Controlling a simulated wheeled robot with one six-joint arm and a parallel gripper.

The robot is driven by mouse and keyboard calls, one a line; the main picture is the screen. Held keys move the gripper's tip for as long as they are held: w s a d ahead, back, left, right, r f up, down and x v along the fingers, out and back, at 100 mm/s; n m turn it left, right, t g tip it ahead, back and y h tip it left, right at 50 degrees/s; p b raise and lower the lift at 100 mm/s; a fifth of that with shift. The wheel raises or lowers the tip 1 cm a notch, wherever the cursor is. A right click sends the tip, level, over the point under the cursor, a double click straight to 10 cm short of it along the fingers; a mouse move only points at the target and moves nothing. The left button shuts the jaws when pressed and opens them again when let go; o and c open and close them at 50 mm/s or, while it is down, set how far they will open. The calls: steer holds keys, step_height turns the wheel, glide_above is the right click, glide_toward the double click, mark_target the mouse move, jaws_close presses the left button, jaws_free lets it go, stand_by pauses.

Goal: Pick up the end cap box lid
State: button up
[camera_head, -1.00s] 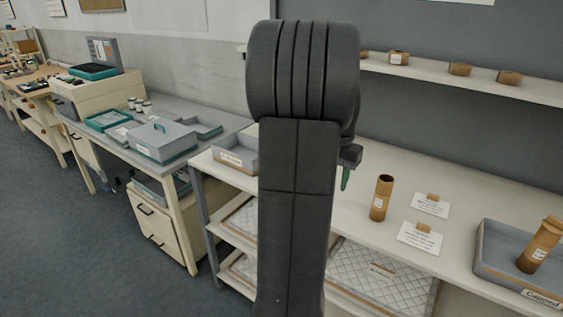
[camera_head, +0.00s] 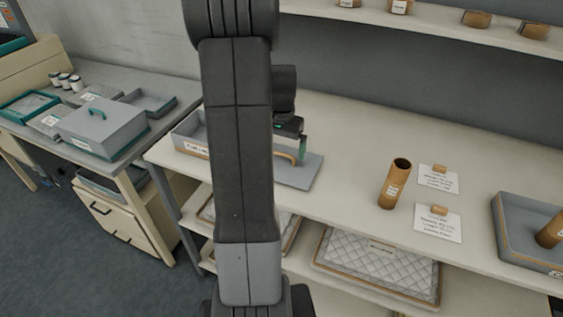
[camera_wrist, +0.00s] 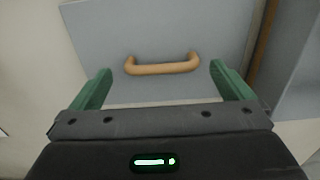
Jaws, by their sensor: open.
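The end cap box lid is a flat grey panel (camera_head: 312,172) with a tan bow handle (camera_head: 286,157), lying on the pale counter beside the open grey box (camera_head: 188,133). In the wrist view the lid (camera_wrist: 95,32) fills the upper middle, and its handle (camera_wrist: 162,66) lies crosswise between and just beyond the two green fingers. My gripper (camera_wrist: 162,86) is open and empty, with a finger toward each end of the handle. In the head view my gripper (camera_head: 302,147) is above the lid, partly hidden by my arm. I cannot tell its exact height.
A brown tube (camera_head: 393,186) stands to the right of the lid, near two label cards (camera_head: 438,222). A grey tray (camera_head: 515,238) holds another tube at far right. The box wall (camera_wrist: 298,70) is close on the right in the wrist view. Counter behind the lid is clear.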

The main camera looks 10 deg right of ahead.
mark_target(282, 154)
steer(key=shift+w+f, duration=0.1)
steer(key=shift+f, duration=1.4)
steer(key=c, duration=0.9)
steer(key=shift+r, duration=0.1)
